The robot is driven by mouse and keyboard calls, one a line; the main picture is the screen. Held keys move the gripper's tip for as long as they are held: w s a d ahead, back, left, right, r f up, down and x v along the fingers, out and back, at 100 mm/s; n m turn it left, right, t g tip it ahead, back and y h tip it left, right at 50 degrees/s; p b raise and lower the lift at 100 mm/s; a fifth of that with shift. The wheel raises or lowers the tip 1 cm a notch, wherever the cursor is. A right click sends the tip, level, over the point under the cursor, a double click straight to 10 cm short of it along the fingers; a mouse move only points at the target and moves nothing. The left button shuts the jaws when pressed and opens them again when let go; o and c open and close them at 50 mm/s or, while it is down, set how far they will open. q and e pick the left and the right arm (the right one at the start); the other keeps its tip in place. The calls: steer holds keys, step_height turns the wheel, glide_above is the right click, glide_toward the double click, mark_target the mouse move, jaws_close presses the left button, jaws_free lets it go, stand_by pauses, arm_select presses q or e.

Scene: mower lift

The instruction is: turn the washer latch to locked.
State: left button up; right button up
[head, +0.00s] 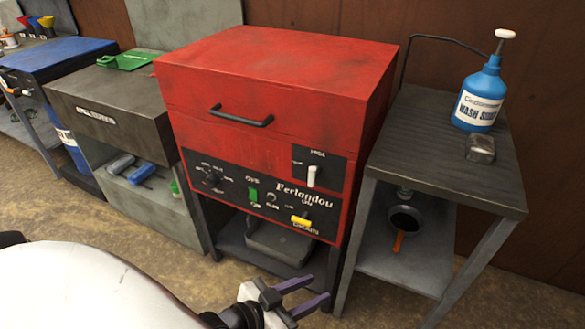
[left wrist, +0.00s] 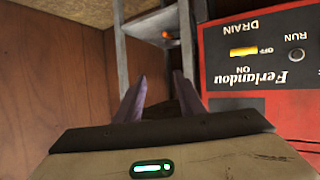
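The washer (head: 260,85) is a red box on a dark stand, with its lid down and a black handle on the front. Its latch (head: 312,176) is a small white lever standing about upright on a black plate at the right of the front; the plate's lettering is too small to read. My left gripper (head: 312,289) has purple fingers, spread apart with nothing between them. It is low in front of the washer, below the latch and apart from it. The left wrist view shows the washer's panel (left wrist: 265,85) upside down beside the open fingers; the latch is outside that view. My right gripper is not in view.
A yellow drain knob (head: 300,221) and a green switch (head: 253,195) are on the same front. A grey side table (head: 430,150) at the right bears a blue pump bottle (head: 478,95) and a dark block (head: 481,148). A grey bench (head: 110,100) stands left.

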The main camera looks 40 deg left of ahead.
mark_target(314, 174)
arm_select(q)
steer(key=w+a+r+n+t+y, duration=0.1)
steer(key=w+a+r+t+y, duration=0.2)
steer(key=a+r, duration=0.35)
steer(key=w+a+r+n+t+y, duration=0.1)
steer(key=w+a+r+n+t, duration=0.1)
steer(key=w+a+r, duration=0.5)
steer(key=shift+w+a+f, duration=0.15)
steer(key=shift+w+a, duration=0.05)
steer(key=shift+w, duration=1.1)
steer(key=shift+w+a+f, duration=0.1)
steer(key=shift+w+a, duration=0.1)
steer(key=shift+w, duration=1.15)
steer(key=shift+w+a+f, duration=0.15)
steer(key=shift+w+a, duration=0.05)
steer(key=shift+w, duration=1.1)
jaws_close()
